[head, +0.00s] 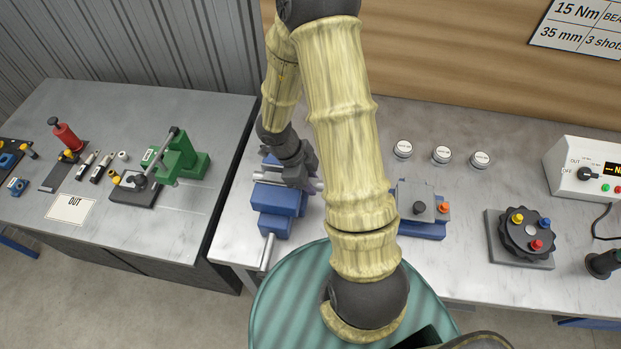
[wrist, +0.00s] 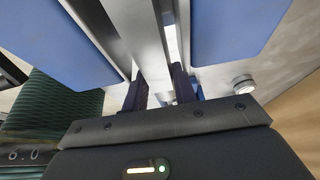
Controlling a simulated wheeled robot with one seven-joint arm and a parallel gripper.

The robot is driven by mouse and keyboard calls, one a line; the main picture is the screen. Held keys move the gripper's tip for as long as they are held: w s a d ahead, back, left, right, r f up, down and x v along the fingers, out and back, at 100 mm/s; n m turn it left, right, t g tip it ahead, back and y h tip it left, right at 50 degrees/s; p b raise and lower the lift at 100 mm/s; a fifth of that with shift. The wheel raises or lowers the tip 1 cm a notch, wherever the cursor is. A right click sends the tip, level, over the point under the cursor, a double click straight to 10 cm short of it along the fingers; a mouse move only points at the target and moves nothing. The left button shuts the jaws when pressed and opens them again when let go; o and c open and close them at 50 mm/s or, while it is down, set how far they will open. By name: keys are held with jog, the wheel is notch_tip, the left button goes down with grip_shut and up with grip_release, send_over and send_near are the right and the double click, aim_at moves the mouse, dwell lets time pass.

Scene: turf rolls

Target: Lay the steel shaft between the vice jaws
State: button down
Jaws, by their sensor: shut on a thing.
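The blue vice (head: 278,222) stands at the left end of the right bench, with a steel handle bar hanging at its front. My gripper (head: 300,181) is over the vice, partly hidden by my own arm. It is shut on the steel shaft (head: 319,185), whose end shows just right of the fingers. In the wrist view the steel shaft (wrist: 152,50) runs between my dark fingers, and blue vice parts (wrist: 235,30) lie on both sides. I cannot tell whether the shaft touches the jaws.
A second blue fixture with a grey block (head: 420,212) stands right of my arm. Three white round pieces (head: 442,154) lie behind it. A dark turntable (head: 527,237) and a control box (head: 590,170) are further right. A green press (head: 180,158) is on the left bench.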

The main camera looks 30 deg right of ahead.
jog(key=shift+f+b, duration=0.3)
jog(key=shift+f, duration=0.35)
jog(key=c, duration=1)
grip_release()
jog(key=shift+c, duration=0.2)
jog(key=shift+f, duration=0.1)
jog(key=p+v, duration=0.1)
jog(key=v, duration=1.6)
jog(key=shift+r, duration=0.3)
jog(key=shift+w, duration=0.15)
